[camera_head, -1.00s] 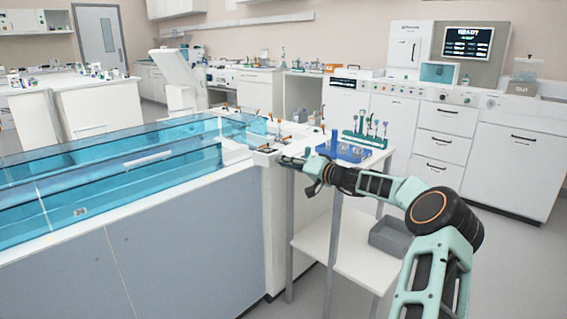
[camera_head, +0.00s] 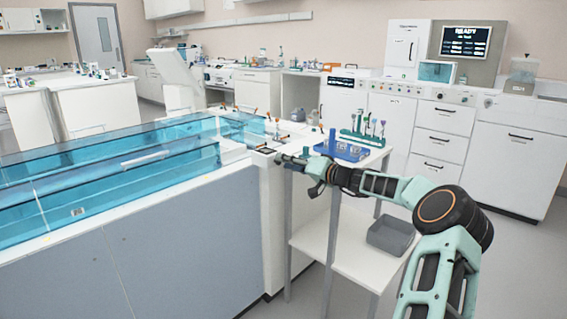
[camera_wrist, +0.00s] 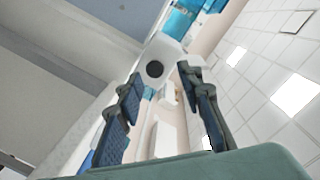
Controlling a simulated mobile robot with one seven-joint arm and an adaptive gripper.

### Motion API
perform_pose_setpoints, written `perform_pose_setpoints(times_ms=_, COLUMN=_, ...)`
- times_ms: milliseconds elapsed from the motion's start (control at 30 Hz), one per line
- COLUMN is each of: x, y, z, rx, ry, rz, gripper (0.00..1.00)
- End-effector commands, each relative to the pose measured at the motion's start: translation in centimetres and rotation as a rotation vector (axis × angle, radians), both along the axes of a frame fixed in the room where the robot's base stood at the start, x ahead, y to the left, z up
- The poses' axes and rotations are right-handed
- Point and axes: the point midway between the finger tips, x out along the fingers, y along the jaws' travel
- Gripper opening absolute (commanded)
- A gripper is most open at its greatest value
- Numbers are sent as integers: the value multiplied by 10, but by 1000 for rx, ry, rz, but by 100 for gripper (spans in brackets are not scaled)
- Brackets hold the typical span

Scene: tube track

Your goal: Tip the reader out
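My gripper (camera_head: 281,159) is at the right end of the tank-like track bench, near the corner of its white top. In the wrist view, my gripper (camera_wrist: 160,75) is open, with its two dark ridged fingers apart and nothing clearly held between them. A white rounded part with a dark round opening (camera_wrist: 155,69) shows just beyond the fingertips; I cannot tell whether it is the reader. Small orange-topped fittings (camera_head: 258,112) stand along the bench end. No part is clearly recognisable as the reader in the head view.
A blue rack (camera_head: 343,151) and a green rack with several tubes (camera_head: 362,139) stand on a side table right of my gripper. A grey bin (camera_head: 391,236) sits on its lower shelf. Clear blue covers (camera_head: 110,172) line the bench. A screen reading READY (camera_head: 466,42) is at the back.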

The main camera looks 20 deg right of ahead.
Motion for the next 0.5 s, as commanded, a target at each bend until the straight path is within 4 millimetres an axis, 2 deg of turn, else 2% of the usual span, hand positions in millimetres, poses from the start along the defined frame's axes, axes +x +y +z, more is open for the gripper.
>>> perform_pose_setpoints(times_ms=300, x=-58, y=-25, z=5, rx=1, ry=1, rz=-2, gripper=34)
perform_pose_setpoints(times_ms=500, x=-85, y=-35, z=7, rx=1, ry=1, rz=-1, gripper=34)
